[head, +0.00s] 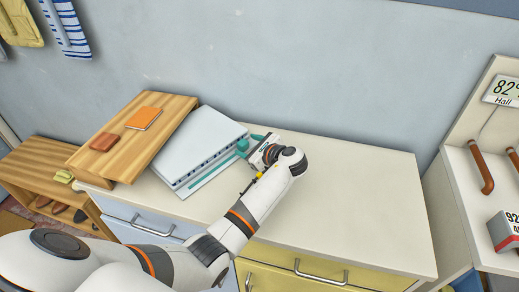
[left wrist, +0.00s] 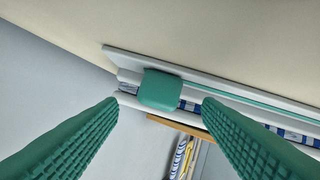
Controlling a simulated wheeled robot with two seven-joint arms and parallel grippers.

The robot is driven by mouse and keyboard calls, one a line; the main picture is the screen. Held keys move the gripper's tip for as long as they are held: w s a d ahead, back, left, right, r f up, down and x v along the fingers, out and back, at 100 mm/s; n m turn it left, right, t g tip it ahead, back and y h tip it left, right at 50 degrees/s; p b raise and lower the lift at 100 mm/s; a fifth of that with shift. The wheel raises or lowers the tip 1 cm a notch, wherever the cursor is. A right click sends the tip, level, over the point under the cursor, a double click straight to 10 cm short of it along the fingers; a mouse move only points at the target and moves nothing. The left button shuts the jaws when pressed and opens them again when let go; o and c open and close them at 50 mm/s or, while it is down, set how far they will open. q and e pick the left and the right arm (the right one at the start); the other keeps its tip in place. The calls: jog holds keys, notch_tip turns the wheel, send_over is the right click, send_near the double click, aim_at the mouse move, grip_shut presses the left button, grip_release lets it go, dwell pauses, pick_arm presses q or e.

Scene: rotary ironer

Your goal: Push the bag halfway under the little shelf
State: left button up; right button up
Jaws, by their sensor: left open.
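The little shelf (head: 160,112) is a low wooden board unit at the left end of the cabinet top. I cannot make out a bag for certain. A pale blue-grey box-like machine (head: 203,138) with slots along its front lies right of the shelf. It has a teal block (head: 242,146) at its right end. My left gripper (head: 258,145) is beside that end. In the left wrist view my left gripper (left wrist: 160,103) is open, with the teal block (left wrist: 160,88) showing between its fingers; contact cannot be told. My right gripper is not in view.
An orange book (head: 144,118) and a brown item (head: 104,141) lie on the shelf. The cabinet top (head: 360,190) is clear to the right. A lower wooden bench (head: 30,160) holds shoes at left. A white unit (head: 485,200) with brown handles stands at right.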

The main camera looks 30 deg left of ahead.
pick_arm(q)
jog(key=shift+x, duration=1.2)
jog(key=shift+c, duration=0.3)
grip_shut()
